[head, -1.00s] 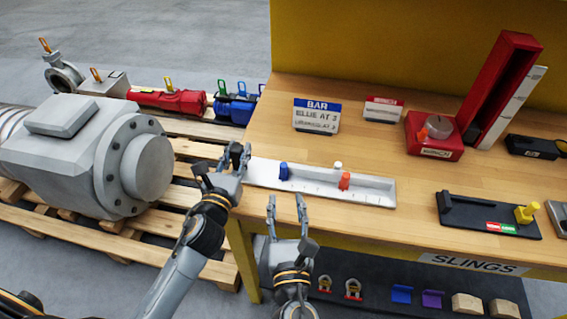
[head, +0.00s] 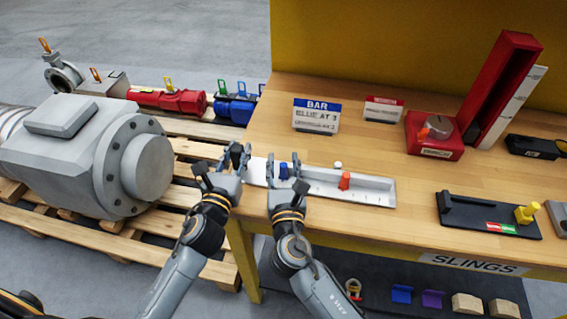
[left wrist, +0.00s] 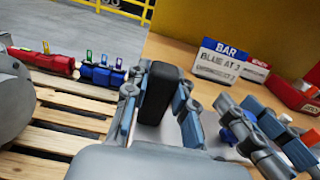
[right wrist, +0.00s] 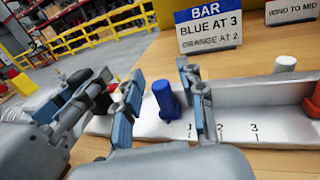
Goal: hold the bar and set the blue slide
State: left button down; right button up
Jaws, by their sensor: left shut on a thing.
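The white bar (head: 375,192) with a numbered scale lies along the front left of the bench. My left gripper (head: 240,155) is shut at its left end, on a black end piece (left wrist: 161,95) seen between the fingers in the left wrist view. The blue slide (head: 284,170) stands upright on the bar near mark 1 in the right wrist view (right wrist: 166,100). My right gripper (right wrist: 158,105) is open, with one finger on each side of the blue slide; contact cannot be told. An orange slide (head: 345,180) stands further right.
The BAR sign (head: 316,115) reads blue at 3, orange at 2. A small white knob (head: 338,165) shows behind the bar. A red box with a dial (head: 435,135) and a black fixture with a yellow knob (head: 488,215) stand to the right. Bare wood lies between.

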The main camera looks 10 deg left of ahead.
aim_at(318, 183)
pick_arm(q)
jog(key=shift+r, duration=0.1)
pick_arm(e)
grip_shut()
jog(key=d, duration=0.8)
jog(key=shift+d, duration=0.4)
pick_arm(q)
jog(key=shift+a, duration=0.1)
pick_arm(e)
jog(key=shift+a, duration=0.1)
grip_release()
jog(key=v, duration=1.2)
